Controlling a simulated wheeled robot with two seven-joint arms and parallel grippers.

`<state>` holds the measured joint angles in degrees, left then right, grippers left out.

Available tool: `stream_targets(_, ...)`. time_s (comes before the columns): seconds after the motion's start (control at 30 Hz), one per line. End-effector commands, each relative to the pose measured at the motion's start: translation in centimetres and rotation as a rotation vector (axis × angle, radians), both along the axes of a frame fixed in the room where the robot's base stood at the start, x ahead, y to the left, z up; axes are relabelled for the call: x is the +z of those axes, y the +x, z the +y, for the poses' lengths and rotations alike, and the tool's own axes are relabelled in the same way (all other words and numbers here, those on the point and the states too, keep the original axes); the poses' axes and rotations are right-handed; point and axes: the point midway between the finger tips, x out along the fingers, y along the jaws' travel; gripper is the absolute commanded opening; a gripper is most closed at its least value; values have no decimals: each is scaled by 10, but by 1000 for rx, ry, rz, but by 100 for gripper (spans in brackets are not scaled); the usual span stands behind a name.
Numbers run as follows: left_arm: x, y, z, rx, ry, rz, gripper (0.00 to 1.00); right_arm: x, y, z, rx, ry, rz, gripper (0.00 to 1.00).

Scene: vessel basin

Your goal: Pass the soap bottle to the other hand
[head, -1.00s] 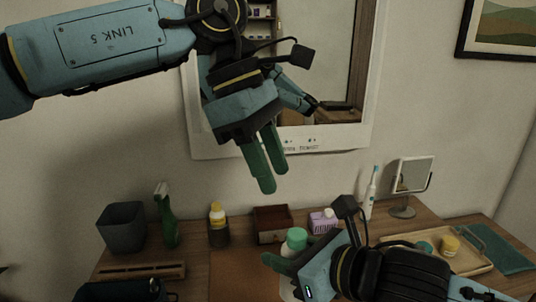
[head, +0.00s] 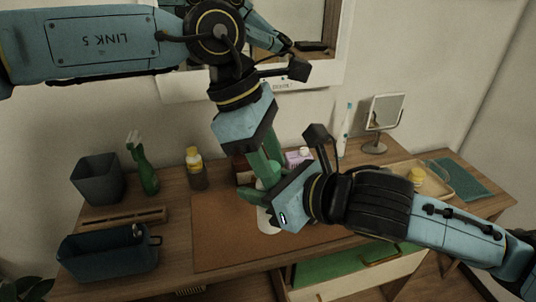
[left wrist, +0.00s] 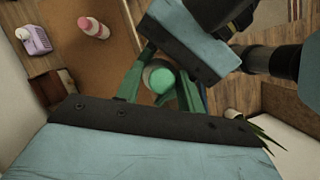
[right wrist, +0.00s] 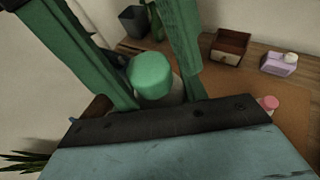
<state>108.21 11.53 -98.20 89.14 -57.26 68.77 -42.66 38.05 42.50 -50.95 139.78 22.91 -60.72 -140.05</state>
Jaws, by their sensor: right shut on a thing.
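The soap bottle is white (head: 266,223) with a green cap (head: 268,173), upright over the desk. My right gripper (head: 258,192) comes in from the right and is shut on it, below the cap. My left gripper (head: 265,160) points down from above, its fingers apart at the cap. In the left wrist view the cap (left wrist: 159,77) shows between green fingers, with gaps beside it. In the right wrist view the cap (right wrist: 150,75) also shows between fingers. The lower bottle is partly hidden by my right gripper.
The wooden desk holds a grey bin (head: 97,180), a green spray bottle (head: 146,172), a yellow-capped bottle (head: 195,170), a dark blue basket (head: 108,252), a mirror (head: 384,115) and a tray (head: 440,185). A pink-capped bottle (left wrist: 93,28) stands near. The brown mat (head: 225,235) has free room.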

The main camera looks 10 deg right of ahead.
Motion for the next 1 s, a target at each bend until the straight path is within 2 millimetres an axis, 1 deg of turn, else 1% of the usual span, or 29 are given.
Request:
stream_targets(0.03, 0, 0, 0, 0, 0, 0, 37, 1, 0, 0, 0, 1, -2, 15)
stream_targets(0.07, 0, 0, 0, 0, 0, 0, 33, 1, 0, 0, 0, 1, -2, 15)
stream_targets(0.3, 1, 1, 0, 0, -1, 0, 2, 1, 0, 1, 2, 1, -2, 15)
stream_targets(0.33, 1, 1, 0, 1, -2, -1, 0, 1, -1, 1, 2, 1, -2, 44)
stream_targets(0.5, 1, 1, 0, 1, -2, -2, 0, 0, -1, 1, 2, 1, -1, 66)
stream_targets(0.53, 1, 1, 0, 1, -2, -1, 0, 0, 0, 1, 2, 1, -1, 68)
stream_targets(0.77, 1, 0, 0, 0, -1, 0, 0, 0, 0, 0, 0, -1, 1, 68)
stream_targets(0.83, 1, 0, 0, 0, -1, 0, 0, -4, -1, -1, -4, -8, 13, 68)
stream_targets(0.87, 1, 0, 0, 0, -1, 0, 0, -8, -2, -2, -9, -14, 25, 68)
stream_targets(0.93, 1, 0, 0, 0, -1, 0, 0, -22, -7, -6, -24, -38, 69, 68)
stream_targets(0.97, 1, 0, 0, 0, -1, 0, 0, -30, -10, -8, -34, -53, 97, 68)
stream_targets(1.0, 1, 0, 0, 0, -1, 0, 0, -44, -14, -13, -51, -75, 141, 68)
